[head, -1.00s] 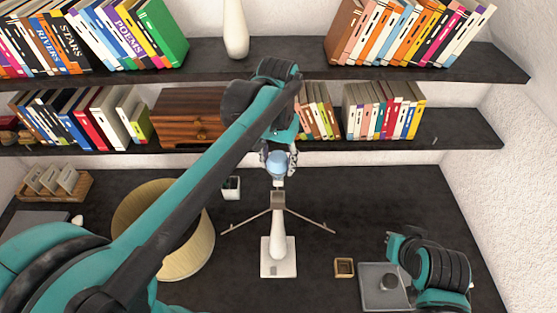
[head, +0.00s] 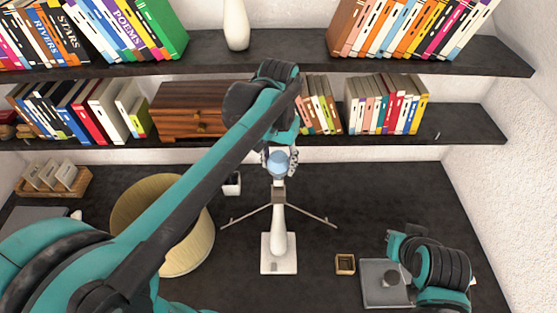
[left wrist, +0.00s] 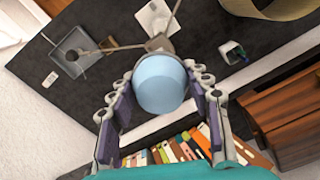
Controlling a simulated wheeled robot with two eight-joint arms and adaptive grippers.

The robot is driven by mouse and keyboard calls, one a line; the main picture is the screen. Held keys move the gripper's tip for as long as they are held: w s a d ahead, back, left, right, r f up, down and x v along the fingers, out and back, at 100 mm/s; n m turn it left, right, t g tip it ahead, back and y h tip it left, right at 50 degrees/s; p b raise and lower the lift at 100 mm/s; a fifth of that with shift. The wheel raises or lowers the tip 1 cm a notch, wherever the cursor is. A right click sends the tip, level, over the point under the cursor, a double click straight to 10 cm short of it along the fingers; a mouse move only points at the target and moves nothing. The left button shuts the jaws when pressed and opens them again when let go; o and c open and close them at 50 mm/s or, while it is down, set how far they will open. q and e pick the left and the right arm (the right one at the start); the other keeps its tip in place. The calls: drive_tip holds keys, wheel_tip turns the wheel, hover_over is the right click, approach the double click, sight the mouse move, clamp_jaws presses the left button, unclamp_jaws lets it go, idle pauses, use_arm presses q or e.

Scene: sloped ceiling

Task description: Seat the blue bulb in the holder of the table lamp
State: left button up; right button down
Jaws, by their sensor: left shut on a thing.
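The blue bulb (head: 279,163) is held upright in my left gripper (head: 279,158), above the lamp's holder. In the left wrist view the bulb (left wrist: 160,84) sits between the two fingers, its rounded blue end toward the camera, hiding most of the holder. The table lamp (head: 279,246) has a white base and stem, a grey-brown holder (head: 279,193) on top and thin arms spreading sideways. The bulb's lower end is right over the holder; I cannot tell whether they touch. My right arm is at the lower right; its fingers cannot be made out.
A beige lampshade (head: 185,258) stands left of the lamp. A grey tray (head: 374,294) and a small wooden box (head: 345,264) are to the right. A small white pot (head: 232,185) is behind. Shelves with books and a wooden cabinet (head: 180,112) overhang the desk's back.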

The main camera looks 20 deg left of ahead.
sight(278, 177)
use_arm(q)
drive_tip(key=shift+f+b, duration=1.95)
drive_tip(key=shift+f, duration=1)
drive_tip(key=shift+f, duration=0.15)
drive_tip(key=o, duration=1.2)
